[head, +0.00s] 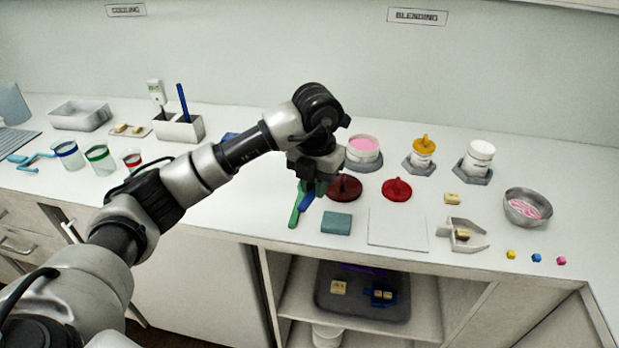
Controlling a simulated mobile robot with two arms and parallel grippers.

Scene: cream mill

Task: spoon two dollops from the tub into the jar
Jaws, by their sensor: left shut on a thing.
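My left gripper (313,184) points down over the counter, left of the tub, and is shut on a utensil. A green strip (295,212) and a blue strip (306,202) show just below the jaws; I cannot tell which one is held. The utensil's tip is not clear. A tub with pink contents (363,149) stands open behind and to the right of the gripper, its base partly hidden. A white open jar (478,157) stands on a grey base further right; its inside is hard to see. My right gripper is not in view.
A yellow-lidded container (423,150) stands between tub and jar. A dark red lid (345,187) and a bright red lid (397,189) lie in front. A teal block (336,222), white sheet (396,227) and bowl (527,207) are nearby. Cups stand at left.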

